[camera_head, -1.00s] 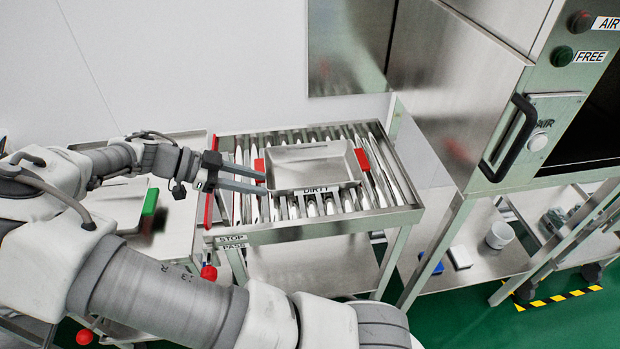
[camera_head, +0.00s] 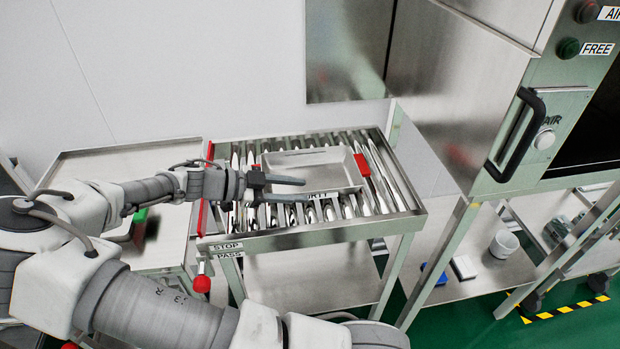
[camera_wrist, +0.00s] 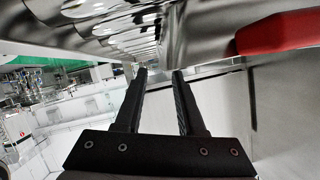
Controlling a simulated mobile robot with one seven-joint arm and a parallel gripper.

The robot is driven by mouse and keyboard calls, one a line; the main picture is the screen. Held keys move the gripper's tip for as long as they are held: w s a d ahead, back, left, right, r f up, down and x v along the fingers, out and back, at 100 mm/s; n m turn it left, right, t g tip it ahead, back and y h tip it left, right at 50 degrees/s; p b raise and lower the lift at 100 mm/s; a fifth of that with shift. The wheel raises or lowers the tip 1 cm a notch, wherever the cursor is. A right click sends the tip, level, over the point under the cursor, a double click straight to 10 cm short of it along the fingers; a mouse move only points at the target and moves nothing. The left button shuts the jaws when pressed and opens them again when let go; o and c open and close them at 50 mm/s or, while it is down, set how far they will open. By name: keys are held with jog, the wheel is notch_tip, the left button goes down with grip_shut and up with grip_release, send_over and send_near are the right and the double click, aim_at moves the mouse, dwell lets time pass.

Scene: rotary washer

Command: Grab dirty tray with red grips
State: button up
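The metal dirty tray (camera_head: 315,160) lies on the roller table, its front label partly hidden by my gripper. Its right red grip (camera_head: 362,165) shows clearly in the head view. Its left grip is hidden behind my gripper there. A red grip (camera_wrist: 280,32) shows at the upper right in the wrist view, to the right of my fingers. My gripper (camera_head: 307,189) is open, its two fingers apart and pointing right across the tray's front left part in the head view. The wrist view shows nothing held between the fingers (camera_wrist: 160,78). I cannot tell whether they touch the tray.
The roller table (camera_head: 320,233) has STOP and PASS labels and a red-knobbed lever (camera_head: 201,284) at its left. The washer cabinet (camera_head: 470,100) stands close at right.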

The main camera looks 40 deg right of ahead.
aim_at(317, 191)
jog(key=shift+b+x, duration=0.7)
jog(key=shift+x, duration=2.1)
jog(key=shift+c, duration=0.3)
grip_shut()
jog(key=shift+w+r, duration=0.1)
